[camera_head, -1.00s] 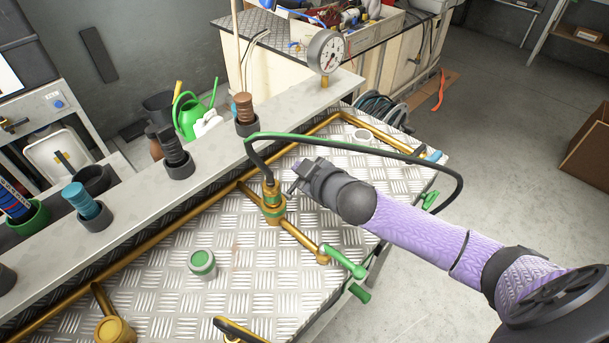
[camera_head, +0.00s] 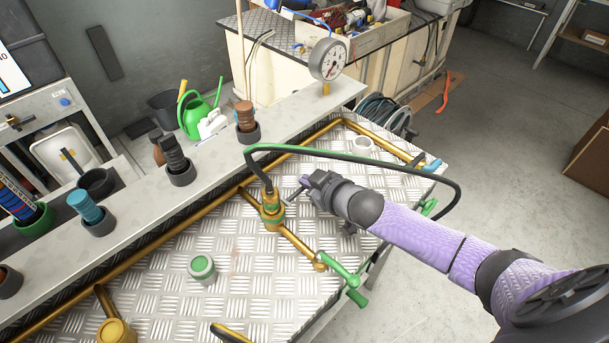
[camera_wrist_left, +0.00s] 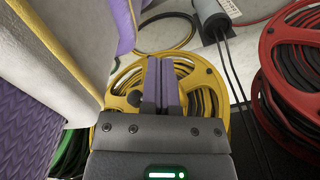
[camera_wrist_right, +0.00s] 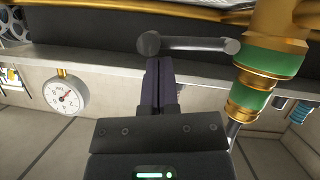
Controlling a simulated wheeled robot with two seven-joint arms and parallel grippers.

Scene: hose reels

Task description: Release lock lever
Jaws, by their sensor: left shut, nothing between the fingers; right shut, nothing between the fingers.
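The brass coupling with green bands (camera_head: 272,210) stands upright on the tread-plate bench, with a black hose on its top. It also shows in the right wrist view (camera_wrist_right: 256,80). A short grey lever (camera_wrist_right: 190,44) sticks out from beside it, with a thick rounded end. My right gripper (camera_head: 304,182) is shut and empty, just right of the coupling. In the right wrist view its fingertips (camera_wrist_right: 163,62) are close to the lever's outer end; I cannot tell if they touch. My left gripper (camera_wrist_left: 161,62) is shut and empty, in front of a yellow hose reel (camera_wrist_left: 205,65).
A green-handled valve (camera_head: 342,270) and a green-topped cap (camera_head: 202,268) are on the bench. A pressure gauge (camera_head: 328,59) stands on the grey ledge. A red reel (camera_wrist_left: 270,55) is right of the yellow one.

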